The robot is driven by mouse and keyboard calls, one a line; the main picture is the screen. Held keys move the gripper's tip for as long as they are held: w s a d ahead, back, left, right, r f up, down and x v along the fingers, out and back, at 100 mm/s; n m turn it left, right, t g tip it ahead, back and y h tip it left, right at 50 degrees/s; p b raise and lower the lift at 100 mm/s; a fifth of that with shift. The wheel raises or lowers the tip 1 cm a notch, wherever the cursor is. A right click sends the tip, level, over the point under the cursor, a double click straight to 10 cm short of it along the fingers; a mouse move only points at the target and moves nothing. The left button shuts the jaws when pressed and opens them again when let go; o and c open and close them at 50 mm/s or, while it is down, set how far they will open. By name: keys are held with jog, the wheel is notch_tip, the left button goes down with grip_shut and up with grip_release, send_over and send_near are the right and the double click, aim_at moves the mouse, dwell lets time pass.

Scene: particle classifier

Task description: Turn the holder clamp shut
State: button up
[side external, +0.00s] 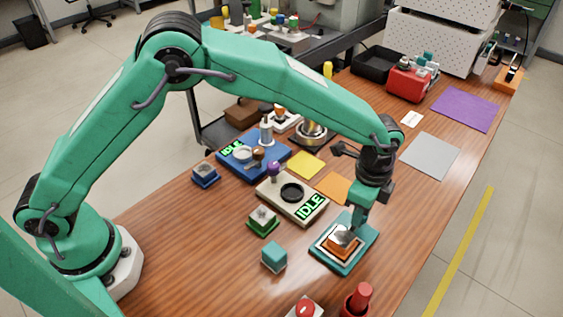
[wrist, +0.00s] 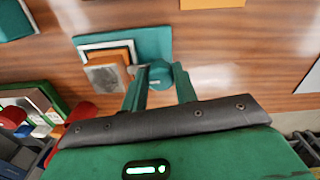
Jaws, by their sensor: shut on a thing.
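The holder is a teal plate (side external: 370,240) at the lower right of the bench, with a white and orange frame and a grey square piece on it. It shows at the upper left of the wrist view (wrist: 152,38). The holder clamp, a small teal knob (wrist: 163,77), sits at the plate's near edge in the wrist view. My gripper (wrist: 160,72) is shut on it, one finger on each side. In the side view my gripper (side external: 352,226) points down onto the holder, and the clamp is hidden. How far the clamp is turned cannot be told.
A teal cube (side external: 274,256) and a green-based block (side external: 263,222) lie left of the holder. A cream unit marked IDLE (side external: 291,198) stands behind it. A red button (side external: 304,309) and a red knob (side external: 358,298) are in front. Right of the holder is bare wood.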

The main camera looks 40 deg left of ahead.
jog(key=shift+r, duration=0.1)
jog(key=o, duration=1)
notch_tip(320, 180, up, 8)
jog(key=shift+f, duration=0.25)
jog(key=shift+r, duration=0.1)
